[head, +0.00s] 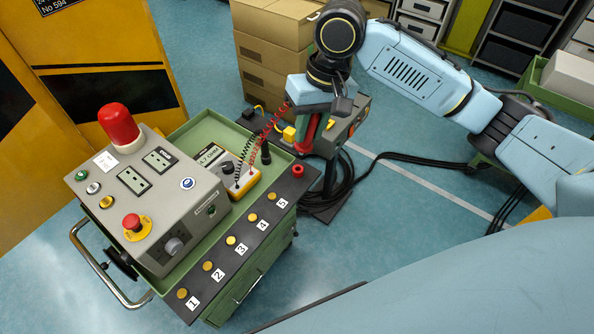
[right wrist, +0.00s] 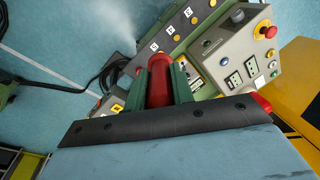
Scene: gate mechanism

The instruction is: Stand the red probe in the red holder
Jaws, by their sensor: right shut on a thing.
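My right gripper (head: 316,135) points down beside the right end of the cart and is shut on the red probe (head: 308,131). The right wrist view shows the probe (right wrist: 160,82) between the green fingers of the gripper (right wrist: 162,90). A coiled red wire runs from the probe to the yellow meter (head: 240,183). The red holder (head: 298,171) is a small red ring at the right end of the dark numbered strip. The probe is apart from it, above and a little right in the head view. My left gripper is not in view.
The dark strip (head: 232,252) carries several brass buttons numbered 1 to 5. A black probe (head: 265,153) stands at the cart's back edge. A grey control box (head: 150,200) fills the cart's left side. Cardboard boxes (head: 272,50) and a grey machine (head: 352,122) stand behind.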

